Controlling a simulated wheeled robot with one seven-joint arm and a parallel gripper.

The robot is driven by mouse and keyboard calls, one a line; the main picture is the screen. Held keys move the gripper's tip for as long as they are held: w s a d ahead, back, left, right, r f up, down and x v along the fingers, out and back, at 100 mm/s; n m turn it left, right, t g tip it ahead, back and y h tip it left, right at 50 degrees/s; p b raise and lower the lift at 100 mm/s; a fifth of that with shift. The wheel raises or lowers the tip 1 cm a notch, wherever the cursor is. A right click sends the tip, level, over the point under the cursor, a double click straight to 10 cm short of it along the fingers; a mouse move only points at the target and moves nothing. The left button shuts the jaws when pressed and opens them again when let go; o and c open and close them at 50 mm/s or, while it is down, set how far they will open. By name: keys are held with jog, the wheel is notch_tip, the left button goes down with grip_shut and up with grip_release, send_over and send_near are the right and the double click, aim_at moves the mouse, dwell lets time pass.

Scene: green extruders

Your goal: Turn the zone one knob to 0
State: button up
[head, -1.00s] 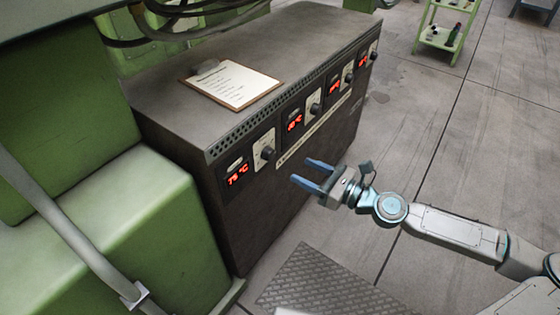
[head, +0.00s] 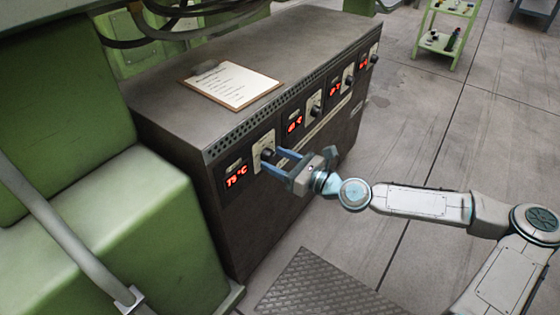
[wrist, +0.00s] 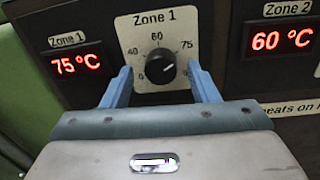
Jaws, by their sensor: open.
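The zone one knob (wrist: 160,70) is a round black dial with a white pointer line, on a pale plate (wrist: 157,22) marked Zone 1 with a printed scale. Its pointer tilts up and to the right. The zone one display (wrist: 77,62) beside it reads 75 °C in red. My gripper (wrist: 161,83) is open, its two blue fingers on either side of the knob in the wrist view. I cannot tell whether they touch it. In the head view my gripper (head: 275,163) is at the knob (head: 267,154), partly covering it.
The dark cabinet (head: 215,210) carries several displays and knobs in a row. The Zone 2 display (wrist: 283,40) reads 60 °C. A clipboard (head: 230,84) lies on top. Green machinery (head: 130,230) stands at the left. The floor at right is open, with a green cart (head: 443,35) behind.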

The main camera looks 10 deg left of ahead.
jog(key=c, duration=1)
jog(key=shift+o, duration=0.2)
jog(key=shift+d, duration=0.15)
